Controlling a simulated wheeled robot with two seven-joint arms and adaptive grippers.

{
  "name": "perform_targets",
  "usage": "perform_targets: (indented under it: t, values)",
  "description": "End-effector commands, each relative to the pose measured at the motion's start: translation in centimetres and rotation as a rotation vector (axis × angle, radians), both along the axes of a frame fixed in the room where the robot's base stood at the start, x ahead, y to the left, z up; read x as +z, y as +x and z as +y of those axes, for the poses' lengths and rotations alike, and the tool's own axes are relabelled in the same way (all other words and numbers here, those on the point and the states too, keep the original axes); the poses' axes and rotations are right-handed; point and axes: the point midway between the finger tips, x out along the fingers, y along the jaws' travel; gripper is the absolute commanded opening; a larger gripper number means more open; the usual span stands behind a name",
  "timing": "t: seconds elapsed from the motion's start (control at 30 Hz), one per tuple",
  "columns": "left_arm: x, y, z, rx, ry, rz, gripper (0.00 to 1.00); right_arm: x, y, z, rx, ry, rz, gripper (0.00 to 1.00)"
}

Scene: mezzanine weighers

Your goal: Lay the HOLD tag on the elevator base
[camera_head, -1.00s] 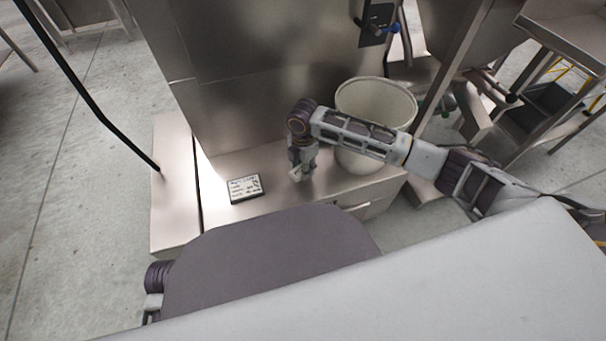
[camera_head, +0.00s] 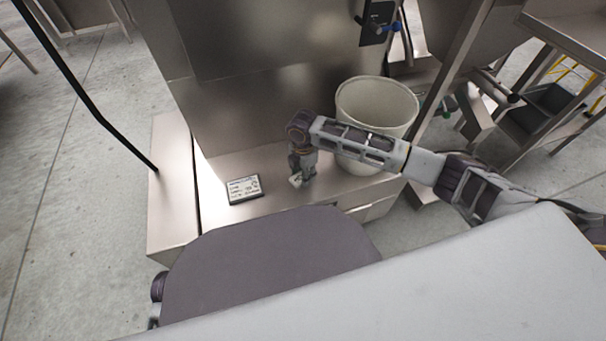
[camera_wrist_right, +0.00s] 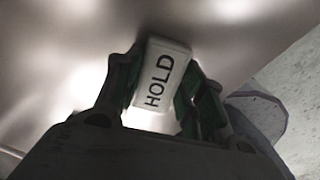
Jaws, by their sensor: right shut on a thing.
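The HOLD tag (camera_wrist_right: 160,78) is a small white block with black letters, held between the fingers of my right gripper in the right wrist view. In the head view my right gripper (camera_head: 299,178) points down over the steel elevator base (camera_head: 275,192), with the white tag (camera_head: 295,181) at its fingertips. The tag is close to the base surface; I cannot tell whether it touches. My left gripper is not in view.
A framed label card (camera_head: 243,190) lies on the base left of my right gripper. A cream bucket (camera_head: 376,105) stands just right of it, behind my forearm. A steel wall rises behind. Bare base lies between card and gripper.

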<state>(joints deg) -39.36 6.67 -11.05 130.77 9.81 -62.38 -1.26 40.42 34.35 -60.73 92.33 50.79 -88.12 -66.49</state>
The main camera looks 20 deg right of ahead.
Motion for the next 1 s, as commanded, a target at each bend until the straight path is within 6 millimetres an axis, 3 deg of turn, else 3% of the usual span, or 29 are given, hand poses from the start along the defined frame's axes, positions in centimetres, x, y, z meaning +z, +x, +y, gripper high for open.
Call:
perform_targets:
  t: [0.33,0.37,0.5,1.0]
  values:
    - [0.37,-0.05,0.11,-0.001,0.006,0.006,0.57,-0.17,0.02,0.03,0.0,0.001,0.0,0.19]
    - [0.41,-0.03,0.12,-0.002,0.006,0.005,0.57,-0.18,0.03,0.03,0.0,0.0,-0.001,0.42]
    - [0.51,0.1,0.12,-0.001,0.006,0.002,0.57,-0.19,0.02,0.03,0.0,0.0,-0.001,0.6]
    - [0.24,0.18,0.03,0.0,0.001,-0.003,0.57,0.15,0.0,0.01,0.0,0.0,0.0,0.61]
